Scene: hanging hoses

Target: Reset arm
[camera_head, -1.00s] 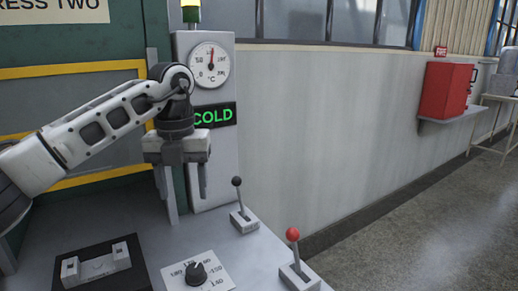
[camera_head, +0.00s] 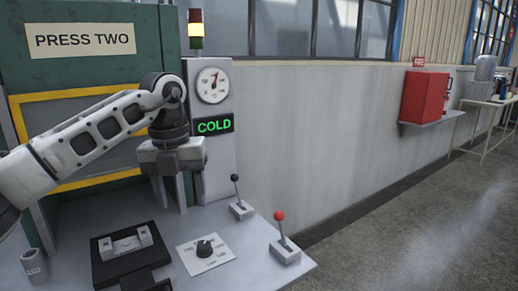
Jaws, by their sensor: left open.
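My left arm (camera_head: 90,140) comes in from the left, bent at the elbow. My left gripper (camera_head: 171,203) hangs fingers down with a gap between them, open and empty. It shows in front of the press and left of the lit COLD sign (camera_head: 214,125). It appears apart from the levers and the dial. My right gripper is not in view.
A grey cup (camera_head: 34,266) stands at left. A red box (camera_head: 424,97) sits on a wall shelf. The floor at right is clear.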

